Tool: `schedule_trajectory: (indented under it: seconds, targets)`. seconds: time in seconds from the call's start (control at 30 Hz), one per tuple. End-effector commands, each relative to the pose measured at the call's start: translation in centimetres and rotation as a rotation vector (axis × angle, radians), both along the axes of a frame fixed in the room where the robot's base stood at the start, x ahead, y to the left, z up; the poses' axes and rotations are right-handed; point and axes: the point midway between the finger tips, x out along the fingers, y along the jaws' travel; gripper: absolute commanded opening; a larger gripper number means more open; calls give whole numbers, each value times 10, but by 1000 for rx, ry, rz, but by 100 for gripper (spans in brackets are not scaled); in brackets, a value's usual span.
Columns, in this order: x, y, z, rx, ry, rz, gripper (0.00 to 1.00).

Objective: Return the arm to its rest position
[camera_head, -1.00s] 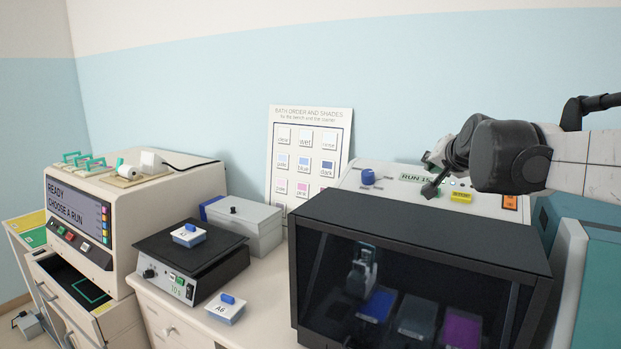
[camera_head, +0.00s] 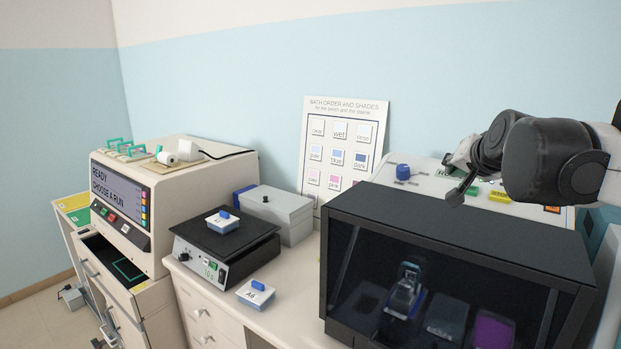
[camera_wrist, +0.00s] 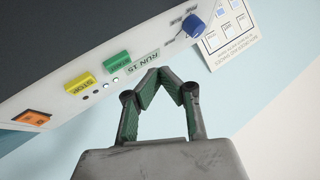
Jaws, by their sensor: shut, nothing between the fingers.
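My gripper (camera_wrist: 158,76) shows in the wrist view with its green-padded fingers meeting at the tips; it is shut and empty. In the head view my gripper (camera_head: 456,193) is at the right, above the dark-topped cabinet and in front of the white control panel. My arm reaches in from the right edge. The wrist view shows the control panel (camera_wrist: 60,108) close by, with a green button (camera_wrist: 117,62), a yellow STOP button (camera_wrist: 80,83) and a blue knob (camera_wrist: 193,26). The fingertips appear apart from the panel.
The dark cabinet (camera_head: 450,232) with a glass front holds several tubs. A black-topped scale (camera_head: 250,243) carries a small labelled box (camera_head: 222,223); box A6 (camera_head: 256,294) sits before it. A grey box (camera_head: 280,209), a stainer machine (camera_head: 205,188) and a wall chart (camera_head: 340,112) stand behind and left.

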Motion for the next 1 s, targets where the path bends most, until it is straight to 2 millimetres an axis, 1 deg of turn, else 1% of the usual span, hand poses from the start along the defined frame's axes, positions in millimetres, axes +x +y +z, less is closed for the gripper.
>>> schedule_trajectory:
  seconds: [0.03, 0.07, 0.1, 0.2, 0.3, 0.47, 0.5, 0.57, 0.6, 0.67, 0.7, 0.77, 0.8, 0.9, 1.0]
  targets:
    - [-14, 26, -7, -18, 19, 43, 0]
    - [-23, 39, -12, -33, 32, 67, 0]
    - [-35, 56, -18, -52, 49, 99, 0]
    - [-63, 91, -34, -99, 86, 172, 0]
    - [-88, 117, -48, -138, 115, 230, 0]
    - [-124, 147, -70, -194, 154, 310, 0]
    - [-133, 144, -90, -202, 176, 312, 0]
    - [-148, 143, -114, -217, 209, 325, 0]
    - [-159, 143, -131, -229, 232, 336, 0]
    - [-177, 143, -157, -246, 268, 352, 0]
    - [-189, 142, -175, -257, 294, 364, 0]
    - [-208, 142, -203, -275, 334, 381, 0]
    - [-220, 141, -221, -288, 360, 394, 0]
    - [-246, 140, -258, -312, 415, 419, 0]
    - [-264, 139, -282, -328, 454, 437, 0]
